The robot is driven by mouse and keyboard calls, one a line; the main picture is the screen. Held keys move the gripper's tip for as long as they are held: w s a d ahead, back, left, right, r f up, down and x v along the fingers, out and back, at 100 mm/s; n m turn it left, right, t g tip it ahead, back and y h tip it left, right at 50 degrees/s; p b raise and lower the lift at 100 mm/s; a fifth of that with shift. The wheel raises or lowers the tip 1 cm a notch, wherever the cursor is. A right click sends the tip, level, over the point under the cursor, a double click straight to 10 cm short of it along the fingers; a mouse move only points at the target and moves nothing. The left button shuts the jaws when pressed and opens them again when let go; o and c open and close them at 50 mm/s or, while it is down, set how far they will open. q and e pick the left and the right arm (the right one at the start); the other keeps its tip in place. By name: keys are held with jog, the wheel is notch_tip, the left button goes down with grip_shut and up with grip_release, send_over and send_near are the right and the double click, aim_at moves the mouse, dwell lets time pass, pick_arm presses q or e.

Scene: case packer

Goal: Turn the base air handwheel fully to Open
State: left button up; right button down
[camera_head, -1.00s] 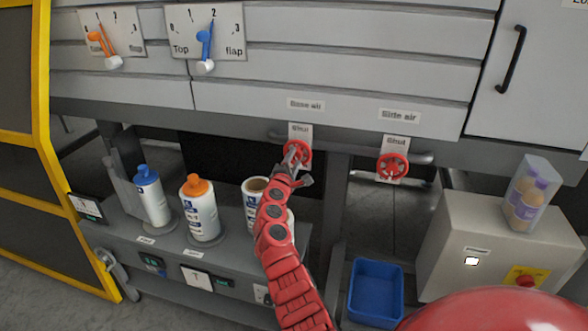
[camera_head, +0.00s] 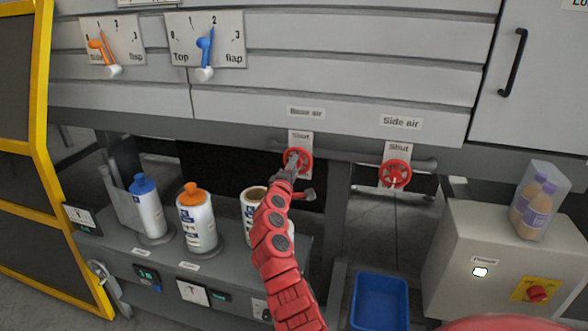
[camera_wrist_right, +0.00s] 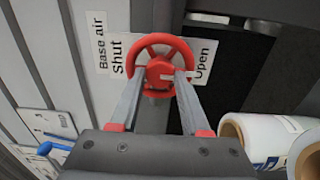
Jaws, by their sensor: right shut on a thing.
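The red base air handwheel (camera_head: 304,158) sits below the "Base air" label (camera_head: 305,112), with the "Shut" plate (camera_head: 300,137) above it. My right gripper (camera_head: 292,164) is at the wheel and covers part of it. In the right wrist view, the wheel (camera_wrist_right: 165,45) lies between the tips of my right gripper (camera_wrist_right: 160,75), which is shut on it. A white pointer at the hub (camera_wrist_right: 178,75) extends right, toward the "Open" label (camera_wrist_right: 204,60); "Shut" (camera_wrist_right: 117,55) is on the left. My left gripper is not in view.
The red side air handwheel (camera_head: 395,174) is to the right on the same pipe. Bottles (camera_head: 197,222) stand on a grey shelf left of my arm. A blue bin (camera_head: 380,302) and a grey control box (camera_head: 500,255) are at the right.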

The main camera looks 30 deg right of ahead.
jog(key=shift+f, duration=0.1)
jog(key=shift+c, duration=1.9)
grip_release()
jog(key=shift+s+a, duration=0.1)
jog(key=b+v, duration=0.1)
jog(key=v, duration=1.6)
jog(key=shift+a, duration=0.1)
